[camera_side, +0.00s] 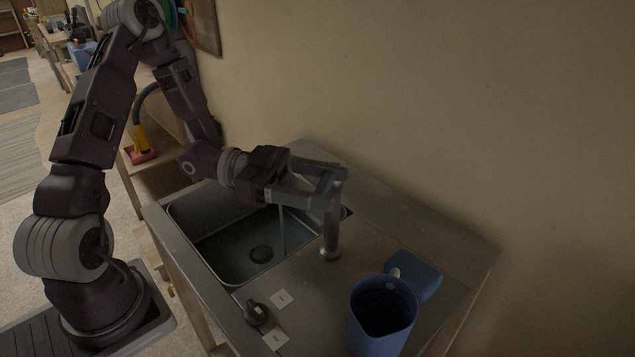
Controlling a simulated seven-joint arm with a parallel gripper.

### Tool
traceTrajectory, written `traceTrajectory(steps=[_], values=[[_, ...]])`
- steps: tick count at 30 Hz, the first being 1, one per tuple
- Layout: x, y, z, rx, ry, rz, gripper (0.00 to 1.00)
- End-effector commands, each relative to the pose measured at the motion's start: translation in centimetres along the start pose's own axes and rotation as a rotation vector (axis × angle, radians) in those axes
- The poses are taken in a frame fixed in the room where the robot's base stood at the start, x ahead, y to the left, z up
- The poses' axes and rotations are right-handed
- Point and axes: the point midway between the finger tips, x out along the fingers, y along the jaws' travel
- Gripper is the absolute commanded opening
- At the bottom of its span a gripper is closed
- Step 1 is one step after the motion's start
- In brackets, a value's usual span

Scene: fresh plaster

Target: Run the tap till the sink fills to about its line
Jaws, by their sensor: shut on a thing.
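The metal sink (225,267) is set into the steel counter, with a dark drain (261,254) at its bottom. The tap (331,235) stands upright on the counter at the sink's right edge. My gripper (325,190) is shut on the top part of the tap, apparently its lever; the fingers hide much of that part. A thin pale stream of water (282,230) seems to fall into the sink below my gripper. The water level is hard to tell, and I cannot make out a fill line.
A blue jug (382,325) stands at the front right, with a blue sponge-like block (416,275) behind it. A plain wall (430,110) rises behind the counter.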

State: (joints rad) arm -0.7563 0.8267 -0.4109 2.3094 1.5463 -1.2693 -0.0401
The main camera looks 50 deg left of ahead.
Motion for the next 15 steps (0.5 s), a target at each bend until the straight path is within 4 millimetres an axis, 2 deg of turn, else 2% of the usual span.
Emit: traceTrajectory(steps=[6,15], values=[[0.50,-0.04,-0.01,-0.002,0.002,-0.100,0.00],[0.80,-0.14,-0.02,0.001,0.002,-0.155,0.00]])
